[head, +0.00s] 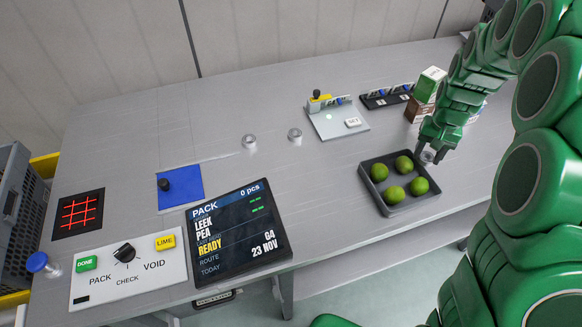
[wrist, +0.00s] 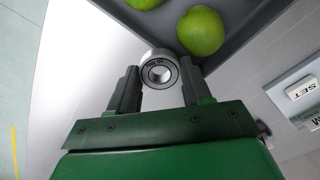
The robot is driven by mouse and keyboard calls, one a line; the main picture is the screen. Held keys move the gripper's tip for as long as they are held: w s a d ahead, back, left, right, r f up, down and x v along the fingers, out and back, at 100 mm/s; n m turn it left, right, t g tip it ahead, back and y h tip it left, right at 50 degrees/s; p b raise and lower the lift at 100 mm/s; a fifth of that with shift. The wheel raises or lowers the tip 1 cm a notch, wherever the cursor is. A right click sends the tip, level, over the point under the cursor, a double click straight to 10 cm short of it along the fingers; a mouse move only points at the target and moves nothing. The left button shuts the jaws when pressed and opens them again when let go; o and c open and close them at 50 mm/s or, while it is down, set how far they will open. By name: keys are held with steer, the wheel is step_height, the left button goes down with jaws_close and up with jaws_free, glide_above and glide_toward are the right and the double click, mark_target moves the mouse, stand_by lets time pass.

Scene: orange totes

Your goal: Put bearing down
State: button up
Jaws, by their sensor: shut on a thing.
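A metal ring-shaped bearing (wrist: 159,70) is held between the two fingertips of my gripper (wrist: 158,88) in the wrist view. In the head view my gripper (head: 430,150) is at the right, just beside the dark tray, with the silvery bearing (head: 427,156) at its tip. The bearing is close to the tray's outer wall; I cannot tell whether it touches the wall or the table. Two other small metal ring-like pieces (head: 249,141) and (head: 295,134) stand apart on the grey table.
A dark tray (head: 391,208) holds several limes (head: 420,186). A grey device with a SET button (head: 353,122), a black rack (head: 387,97) and stacked boxes (head: 430,84) stand behind. A screen (head: 239,231) and a button panel (head: 128,266) are at front left.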

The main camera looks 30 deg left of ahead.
mark_target(266, 171)
steer(key=shift+n, duration=0.7)
steer(key=s+a+r, duration=0.1)
steer(key=a, duration=0.2)
steer(key=s+a+r, duration=0.1)
steer(key=s+a, duration=0.1)
steer(key=a, duration=0.2)
steer(key=s+a+r, duration=0.1)
steer(key=s+a, duration=0.1)
steer(key=a, duration=0.1)
steer(key=shift+s+a, duration=0.2)
steer(key=shift+a, duration=0.2)
steer(key=s+a+r+n, duration=0.2)
steer(key=s+a+r, duration=0.1)
steer(key=s+a, duration=0.6)
steer(key=s+a+r+n, duration=0.2)
steer(key=s+a, duration=0.7)
steer(key=s, duration=0.6)
steer(key=shift+s+a+r, duration=0.15)
steer(key=shift+s+r, duration=0.15)
steer(key=shift+r, duration=0.3)
steer(key=shift+w, duration=0.1)
